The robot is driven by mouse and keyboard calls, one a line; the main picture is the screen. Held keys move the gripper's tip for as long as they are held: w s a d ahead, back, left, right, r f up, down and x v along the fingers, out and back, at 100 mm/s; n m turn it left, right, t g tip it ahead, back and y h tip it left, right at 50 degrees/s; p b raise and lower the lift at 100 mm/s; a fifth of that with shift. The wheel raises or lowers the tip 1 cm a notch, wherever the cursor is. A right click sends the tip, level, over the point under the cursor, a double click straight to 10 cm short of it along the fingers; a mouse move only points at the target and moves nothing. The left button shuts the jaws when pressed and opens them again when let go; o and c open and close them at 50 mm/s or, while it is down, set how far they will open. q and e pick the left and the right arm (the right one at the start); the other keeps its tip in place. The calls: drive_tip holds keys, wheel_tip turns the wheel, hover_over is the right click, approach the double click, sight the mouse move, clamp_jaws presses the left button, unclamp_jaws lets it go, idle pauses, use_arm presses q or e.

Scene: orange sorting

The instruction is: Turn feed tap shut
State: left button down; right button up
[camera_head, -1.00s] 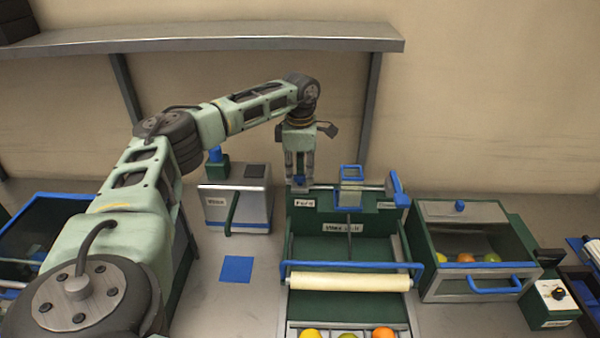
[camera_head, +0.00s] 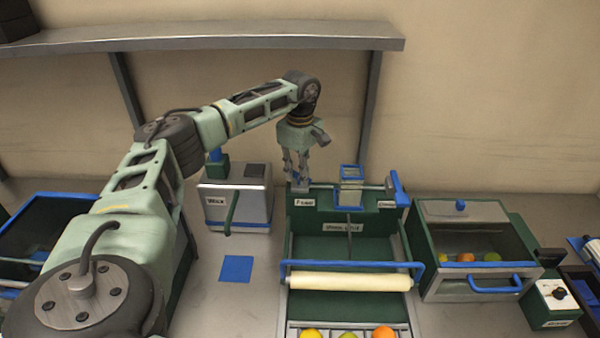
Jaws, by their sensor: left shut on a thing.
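The feed tap is at the back left corner of the green wax tank (camera_head: 292,225), just above the white feed label (camera_head: 304,202) on its back wall. My left gripper (camera_head: 298,184) reaches down onto it from above and is shut on it. The fingers cover nearly all of the tap, so its handle angle cannot be read. A second tap with a blue lever (camera_head: 397,187) stands at the back right corner of the tank. My right gripper is not in view.
A grey wax box (camera_head: 255,208) stands left of the tank. A blue square (camera_head: 236,269) lies on the bench. A lidded green bin (camera_head: 432,283) with fruit stands right, beside a box with a knob (camera_head: 558,293). A shelf (camera_head: 200,37) runs above the arm.

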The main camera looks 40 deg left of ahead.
use_arm(q)
drive_tip(key=m, duration=0.5)
drive_tip(key=shift+w+r+m, duration=0.1)
drive_tip(key=shift+m, duration=0.2)
drive_tip(key=m, duration=0.5)
idle(0.4)
drive_tip(key=c, duration=1.8)
unclamp_jaws()
drive_tip(key=shift+o, duration=0.2)
wheel_tip(320, 180, up, 12)
